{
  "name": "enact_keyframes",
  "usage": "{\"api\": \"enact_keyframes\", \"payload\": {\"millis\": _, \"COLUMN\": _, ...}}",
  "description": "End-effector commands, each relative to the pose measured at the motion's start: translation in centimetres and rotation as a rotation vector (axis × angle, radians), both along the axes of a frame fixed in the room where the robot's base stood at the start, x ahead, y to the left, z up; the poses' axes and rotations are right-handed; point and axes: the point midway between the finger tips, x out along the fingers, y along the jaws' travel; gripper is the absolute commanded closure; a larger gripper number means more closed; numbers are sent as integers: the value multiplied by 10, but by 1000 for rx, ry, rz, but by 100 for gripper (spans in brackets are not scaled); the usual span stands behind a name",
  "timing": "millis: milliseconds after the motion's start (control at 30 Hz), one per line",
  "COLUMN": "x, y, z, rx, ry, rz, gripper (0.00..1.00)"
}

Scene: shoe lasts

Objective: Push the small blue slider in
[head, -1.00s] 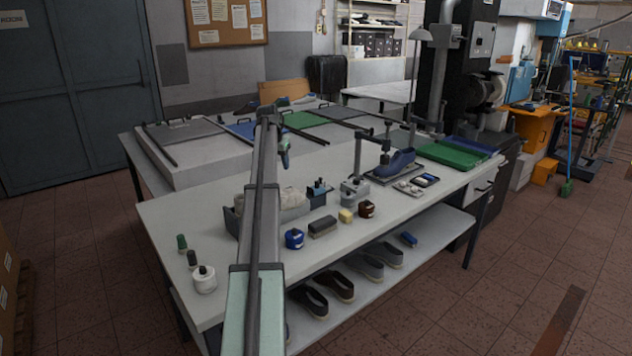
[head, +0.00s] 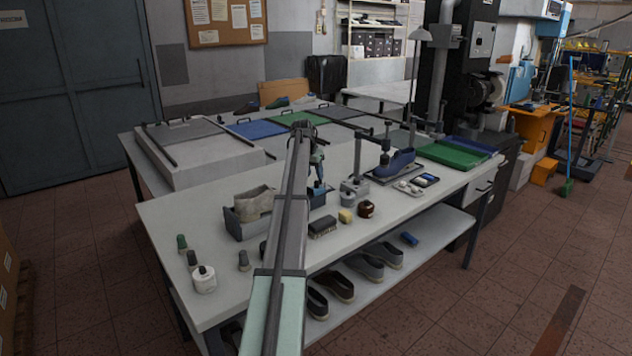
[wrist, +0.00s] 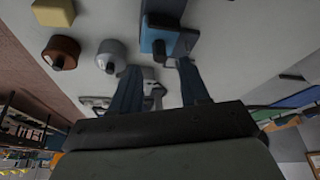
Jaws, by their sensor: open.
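The small blue slider (wrist: 158,36), a blue block with a dark knob, sits on a dark grey housing (wrist: 176,42) in the wrist view. My gripper (head: 319,180) hangs just above the housing. In the wrist view, my gripper's two dark blue fingers (wrist: 158,65) are apart with nothing between them. The slider lies beyond the fingertips, roughly in line with the gap. I cannot tell whether the fingers touch it.
A grey tray (head: 241,228) holds a beige shoe form. A clamp stand (head: 356,165) and a blue last (head: 400,160) are to the right.

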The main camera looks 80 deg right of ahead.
Motion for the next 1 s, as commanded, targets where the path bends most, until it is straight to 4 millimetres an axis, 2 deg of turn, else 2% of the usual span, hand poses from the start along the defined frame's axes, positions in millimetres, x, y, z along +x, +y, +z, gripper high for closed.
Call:
{"api": "enact_keyframes", "payload": {"millis": 100, "x": -3, "y": -7, "z": -18, "rx": 2, "ry": 0, "rz": 0, "gripper": 55}}
{"api": "enact_keyframes", "payload": {"millis": 300, "x": -6, "y": -14, "z": -37, "rx": 1, "ry": 0, "rz": 0, "gripper": 55}}
{"api": "enact_keyframes", "payload": {"millis": 767, "x": -7, "y": -17, "z": -44, "rx": 0, "ry": 0, "rz": 0, "gripper": 55}}
{"api": "enact_keyframes", "payload": {"millis": 1000, "x": -7, "y": -17, "z": -44, "rx": 0, "ry": 0, "rz": 0, "gripper": 78}}
